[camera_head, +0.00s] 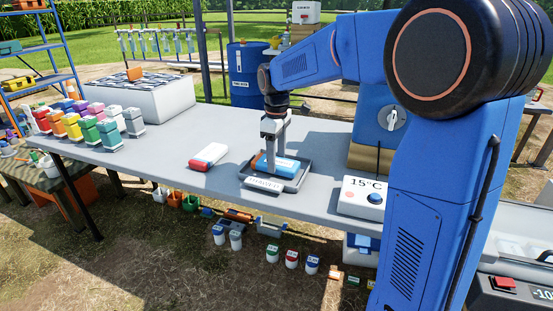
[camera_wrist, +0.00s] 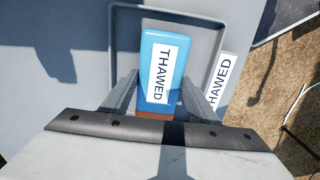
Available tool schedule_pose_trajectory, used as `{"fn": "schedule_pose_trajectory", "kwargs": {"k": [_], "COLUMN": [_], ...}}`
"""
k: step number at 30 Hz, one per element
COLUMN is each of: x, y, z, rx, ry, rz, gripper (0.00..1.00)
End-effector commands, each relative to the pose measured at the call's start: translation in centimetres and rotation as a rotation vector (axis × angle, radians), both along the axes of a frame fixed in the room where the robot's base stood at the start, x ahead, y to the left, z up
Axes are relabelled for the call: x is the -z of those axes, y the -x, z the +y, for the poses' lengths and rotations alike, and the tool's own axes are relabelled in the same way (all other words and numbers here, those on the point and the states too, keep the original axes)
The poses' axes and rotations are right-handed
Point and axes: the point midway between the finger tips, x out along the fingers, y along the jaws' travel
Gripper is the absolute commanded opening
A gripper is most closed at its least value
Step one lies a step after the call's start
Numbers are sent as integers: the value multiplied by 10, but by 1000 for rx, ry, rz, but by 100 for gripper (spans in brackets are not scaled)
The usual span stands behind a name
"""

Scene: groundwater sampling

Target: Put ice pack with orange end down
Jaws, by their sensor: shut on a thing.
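The ice pack with the orange end (camera_head: 281,164) is blue with a white label. In the wrist view the ice pack (camera_wrist: 163,75) reads "THAWED", and its orange end is nearest my gripper. My gripper (camera_head: 272,150) points down and is shut on the ice pack, with a finger on each long side. The pack is in or just over the dark grey tray (camera_head: 300,181), whose front plate reads "THAWED". I cannot tell whether the pack touches the tray floor. In the wrist view the tray's rim (camera_wrist: 216,62) shows to the right of the pack.
A white pack with a red end (camera_head: 208,156) lies on the grey table (camera_head: 180,180) left of the tray. A 15°C controller box (camera_head: 362,196) stands to the right. Several coloured bottles (camera_head: 88,130) stand at the far left. A white cooler (camera_head: 150,100) sits behind them.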

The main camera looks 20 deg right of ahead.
Motion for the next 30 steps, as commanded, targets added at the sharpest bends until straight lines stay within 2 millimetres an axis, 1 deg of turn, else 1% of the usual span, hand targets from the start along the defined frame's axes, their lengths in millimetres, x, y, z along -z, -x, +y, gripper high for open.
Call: {"fn": "schedule_pose_trajectory", "kwargs": {"k": [1,11,12,14,15,25,28,30], "x": [2,5,6,5,5,2,-6,-16], "y": [0,0,0,0,0,0,-1,-1], "z": [0,0,0,0,0,0,0,0], "rx": [0,0,0,0,0,0,0,0], "ry": [0,0,0,0,0,0,0,-1], "rz": [0,0,0,0,0,-1,-3,-3], "gripper": [23,23,57,71,73,73,73,73]}}
